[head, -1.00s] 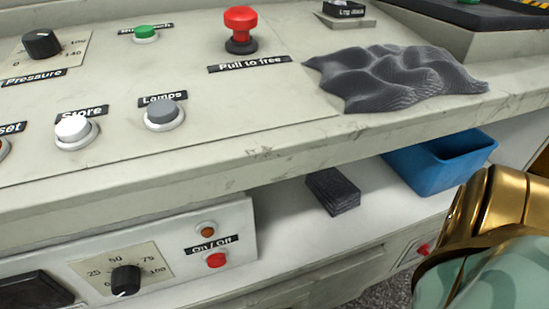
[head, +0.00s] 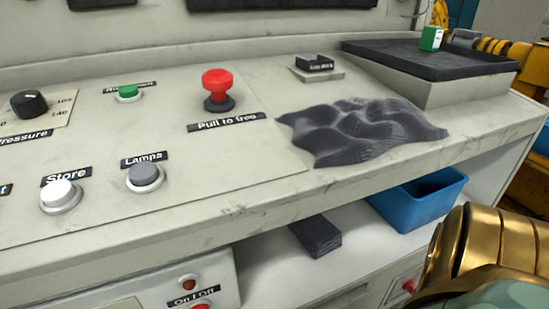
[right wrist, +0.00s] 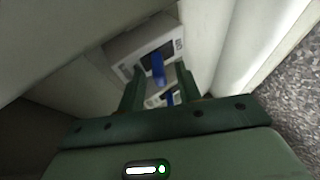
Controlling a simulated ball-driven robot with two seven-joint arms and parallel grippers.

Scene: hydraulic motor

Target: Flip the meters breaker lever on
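In the right wrist view, a white box (right wrist: 128,47) with a blue lever (right wrist: 157,70) lies ahead of my right gripper (right wrist: 160,72). The gripper's two dark green fingers are apart, and the lever shows between their tips. I cannot tell if a finger touches it. A second blue lever (right wrist: 169,98) on a white unit shows lower between the fingers. The label at the box's edge is too small to read, so I cannot tell which lever is the meters one. The head view shows neither lever nor gripper. My left gripper is not in view.
In the head view, a grey console carries a red knob (head: 217,88), push buttons and a crumpled dark cloth (head: 362,130). A black tray (head: 425,60) sits at the back right. Below, a shelf holds a blue bin (head: 415,203) and a dark block (head: 315,236). Pale walls flank my right gripper.

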